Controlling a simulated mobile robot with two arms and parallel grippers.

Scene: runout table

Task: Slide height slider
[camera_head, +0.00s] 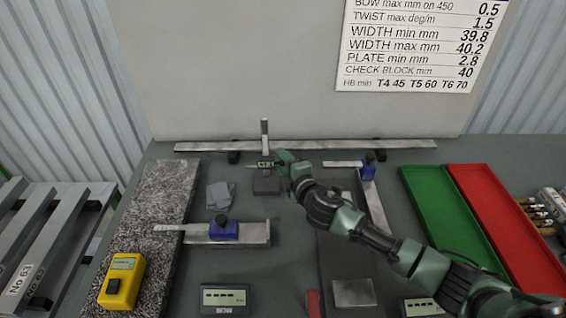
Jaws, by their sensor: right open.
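The height gauge stands upright at the back middle of the table, with a pale vertical beam (265,132) and a dark block-like base (267,186). Its height slider (262,165), with a small greenish display, sits low on the beam, a little above the base. My right arm reaches in from the lower right, and my right gripper (280,164) is open at the right side of the slider. The fingers are small and partly hidden by my wrist, so I cannot tell whether they touch the slider. My left gripper is out of view.
A long metal straightedge (400,144) lies behind the gauge. A caliper-like tool with a blue slider (223,228) and grey plates (220,194) are left of centre. A granite slab (155,205) holds a yellow device (122,281). Green (410,177) and red (467,185) trays are right.

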